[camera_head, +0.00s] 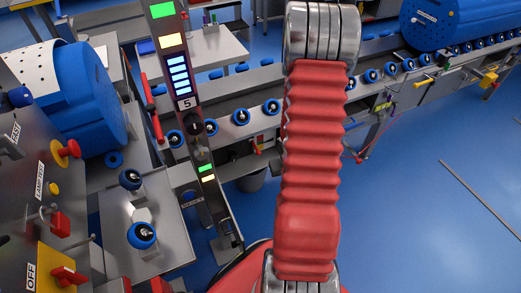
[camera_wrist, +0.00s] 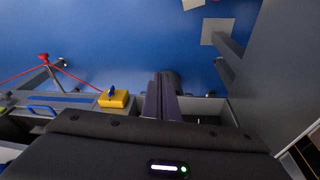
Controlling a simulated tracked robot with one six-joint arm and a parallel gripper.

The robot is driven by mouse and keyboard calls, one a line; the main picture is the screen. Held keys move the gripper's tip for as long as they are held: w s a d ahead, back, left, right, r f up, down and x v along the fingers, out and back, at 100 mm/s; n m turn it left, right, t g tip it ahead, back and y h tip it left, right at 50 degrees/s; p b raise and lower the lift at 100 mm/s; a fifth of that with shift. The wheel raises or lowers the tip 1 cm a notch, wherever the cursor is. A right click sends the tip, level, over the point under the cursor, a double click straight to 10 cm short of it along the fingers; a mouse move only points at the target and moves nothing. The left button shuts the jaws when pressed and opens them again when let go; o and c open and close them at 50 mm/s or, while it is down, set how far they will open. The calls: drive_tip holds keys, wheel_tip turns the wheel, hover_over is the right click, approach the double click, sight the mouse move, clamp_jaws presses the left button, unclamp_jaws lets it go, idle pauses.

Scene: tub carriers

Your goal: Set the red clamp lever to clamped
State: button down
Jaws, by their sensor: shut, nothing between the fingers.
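Several red levers or handles show in the head view, and I cannot tell which one is the clamp lever. A long red handle (camera_head: 157,128) stands beside the slanted post. A red lever (camera_head: 68,275) sits on a yellow plate marked OFF at lower left. A small red part (camera_head: 257,148) shows on the conveyor side. In the wrist view a red knob (camera_wrist: 43,57) joins red cords at the left. My gripper (camera_wrist: 161,76) shows there as two dark fingers together, empty, apart from that knob. My gripper is not visible in the head view.
A post with lit indicators (camera_head: 180,75) stands left of my red arm. Blue tubs (camera_head: 88,98) lie on the left and upper right. A conveyor (camera_head: 262,117) crosses behind. In the wrist view a yellow box (camera_wrist: 118,99) is near the fingers. Blue floor (camera_head: 420,220) is open at right.

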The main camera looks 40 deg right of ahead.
wheel_tip(320, 180, down, 12)
drive_tip(key=w+d+f+t, duration=0.1)
drive_tip(key=w+d+t, duration=0.2)
drive_tip(key=t, duration=0.3)
drive_tip(key=w+r+t+h, duration=0.2)
drive_tip(key=w+r+t, duration=0.5)
drive_tip(key=r, duration=0.4)
drive_tip(key=shift+d+r+t, duration=0.2)
drive_tip(key=shift+r+t, duration=0.1)
drive_tip(key=shift+t, duration=0.5)
drive_tip(key=shift+w, duration=0.15)
hover_over(260, 152)
drive_tip(key=f, duration=0.1)
drive_tip(key=shift+f, duration=2.1)
